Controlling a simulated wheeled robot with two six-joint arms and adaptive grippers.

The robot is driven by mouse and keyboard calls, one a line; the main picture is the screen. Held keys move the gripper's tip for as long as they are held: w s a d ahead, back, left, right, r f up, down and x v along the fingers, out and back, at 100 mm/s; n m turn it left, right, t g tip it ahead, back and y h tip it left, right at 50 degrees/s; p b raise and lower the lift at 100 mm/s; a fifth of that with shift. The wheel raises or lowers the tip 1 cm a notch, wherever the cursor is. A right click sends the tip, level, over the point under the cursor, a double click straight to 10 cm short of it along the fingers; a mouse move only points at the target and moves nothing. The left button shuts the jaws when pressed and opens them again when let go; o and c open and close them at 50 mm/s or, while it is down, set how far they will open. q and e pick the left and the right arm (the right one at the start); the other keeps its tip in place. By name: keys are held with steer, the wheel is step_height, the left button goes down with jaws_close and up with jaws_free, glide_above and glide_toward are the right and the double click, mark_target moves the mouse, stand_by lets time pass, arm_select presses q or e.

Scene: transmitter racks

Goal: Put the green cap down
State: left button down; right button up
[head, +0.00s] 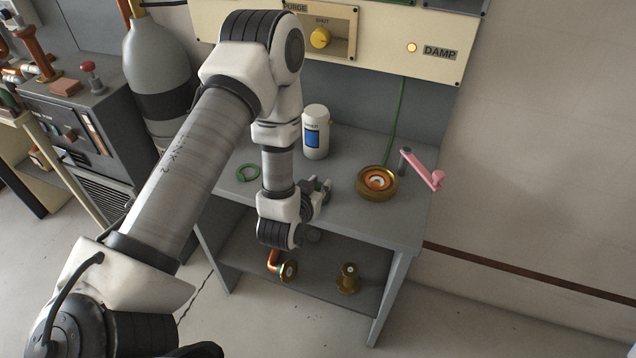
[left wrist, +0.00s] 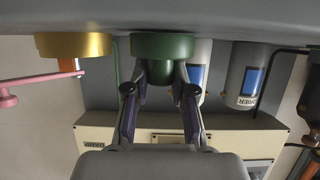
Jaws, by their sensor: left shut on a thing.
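The dark green cap (left wrist: 162,46) is between the two fingers of my left gripper (left wrist: 162,85) in the left wrist view, which shows the scene upside down. The fingers are shut on its sides. Its edge meets the grey bench surface in that view; I cannot tell whether it rests on it or hangs just above. In the head view my left gripper (head: 322,188) is low over the bench (head: 350,222), between the white bottle and the gold ring; I cannot make out the held cap there. My right gripper is not in view.
A gold ring-shaped part (head: 377,184) and a pink crank handle (head: 424,170) stand to the right. A white bottle (head: 315,132) stands behind the gripper. A thin green ring (head: 248,172) lies left of my arm. Brass fittings (head: 347,279) sit on the lower shelf.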

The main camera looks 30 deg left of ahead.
arm_select(q)
steer(key=shift+w, duration=0.15)
steer(key=shift+f, duration=0.15)
steer(key=c, duration=1)
jaws_free()
steer(key=shift+s, duration=0.2)
steer(key=shift+w, duration=0.1)
